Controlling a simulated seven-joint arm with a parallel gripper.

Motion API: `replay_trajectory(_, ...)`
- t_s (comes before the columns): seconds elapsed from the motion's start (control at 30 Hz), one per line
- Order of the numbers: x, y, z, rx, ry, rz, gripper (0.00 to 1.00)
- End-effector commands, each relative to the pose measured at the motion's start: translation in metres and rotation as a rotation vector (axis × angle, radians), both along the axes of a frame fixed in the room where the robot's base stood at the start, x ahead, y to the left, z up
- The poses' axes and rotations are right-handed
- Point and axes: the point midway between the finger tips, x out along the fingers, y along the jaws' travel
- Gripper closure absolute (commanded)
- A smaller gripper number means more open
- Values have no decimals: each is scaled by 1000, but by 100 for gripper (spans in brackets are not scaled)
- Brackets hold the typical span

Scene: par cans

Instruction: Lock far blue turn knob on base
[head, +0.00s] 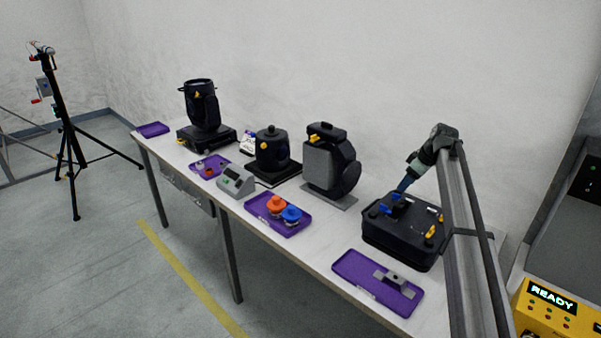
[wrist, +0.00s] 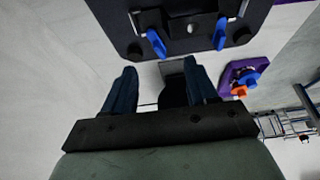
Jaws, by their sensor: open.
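The black base (head: 400,250) sits on the right part of the table in the head view. It has two blue turn knobs on its top, one nearer (head: 384,210) and one farther (head: 396,196), plus yellow knobs at its right. In the wrist view the base (wrist: 190,28) is at the top, with a blue knob at left (wrist: 156,42) and another at right (wrist: 220,34). My gripper (head: 402,187) is just above the far blue knob in the head view. In the wrist view my gripper (wrist: 160,67) is open and empty, its fingertips below the knobs, apart from them.
A purple tray (head: 345,270) with a metal bracket (head: 396,280) lies in front of the base. Another purple tray (head: 258,214) holds orange and blue parts. A black and grey unit (head: 325,165) stands to the left. A yellow READY box (head: 550,310) is at lower right.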

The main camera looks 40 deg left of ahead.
Motion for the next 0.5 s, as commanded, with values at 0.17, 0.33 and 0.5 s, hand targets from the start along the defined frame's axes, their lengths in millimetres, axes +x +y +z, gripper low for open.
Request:
replay_trajectory(0.17, 1, -12, 28, 1, -1, -3, 43)
replay_trajectory(0.33, 1, -21, 51, 1, -1, -3, 43)
replay_trajectory(0.5, 1, -29, 70, 1, -1, -2, 43)
